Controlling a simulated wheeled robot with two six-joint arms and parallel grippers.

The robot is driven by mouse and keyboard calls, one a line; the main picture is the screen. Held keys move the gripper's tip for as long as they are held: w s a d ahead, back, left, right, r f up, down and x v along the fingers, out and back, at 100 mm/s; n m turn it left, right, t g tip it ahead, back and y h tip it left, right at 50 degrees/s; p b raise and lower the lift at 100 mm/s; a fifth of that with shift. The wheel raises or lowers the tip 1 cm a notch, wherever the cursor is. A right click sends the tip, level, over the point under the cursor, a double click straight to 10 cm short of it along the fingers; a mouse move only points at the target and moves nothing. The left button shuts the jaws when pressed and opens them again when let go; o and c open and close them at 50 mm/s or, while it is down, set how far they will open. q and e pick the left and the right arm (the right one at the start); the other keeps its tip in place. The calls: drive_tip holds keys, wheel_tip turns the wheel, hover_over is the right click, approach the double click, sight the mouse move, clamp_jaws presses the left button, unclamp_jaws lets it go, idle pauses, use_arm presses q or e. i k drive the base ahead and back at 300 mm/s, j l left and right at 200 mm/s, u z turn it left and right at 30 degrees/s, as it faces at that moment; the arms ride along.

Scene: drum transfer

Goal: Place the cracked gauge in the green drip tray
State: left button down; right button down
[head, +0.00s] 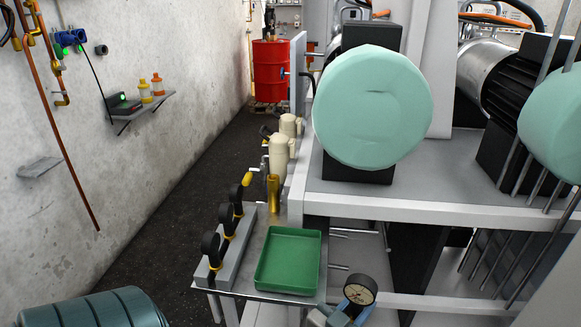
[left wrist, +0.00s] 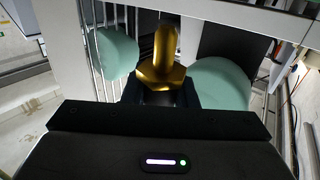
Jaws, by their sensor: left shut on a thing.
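The gauge (head: 360,289), with a pale round dial and dark rim, is low in the head view, right of the green drip tray. My left gripper (head: 347,310) is shut on it from below, at the picture's bottom edge. In the left wrist view, a brass hex fitting and rounded brass body (left wrist: 163,62) stand between the dark jaws (left wrist: 160,95). The dial is too small to show a crack. The green drip tray (head: 288,260) is empty and lies on a grey shelf, apart from the gauge. My right gripper is not in view.
A white frame (head: 440,209) with pale green round covers rises at right. A ribbed teal drum (head: 95,308) is lower left.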

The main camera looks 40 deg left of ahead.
sight(284, 266)
drive_tip(key=i+l+u, duration=0.2)
drive_tip(key=u, duration=0.15)
drive_tip(key=i+l+u, duration=0.15)
drive_tip(key=l+u, duration=0.25)
drive_tip(key=i+l+u, duration=0.15)
drive_tip(key=l+u, duration=0.6)
drive_tip(key=i+l+u, duration=0.1)
drive_tip(key=l+u, duration=0.25)
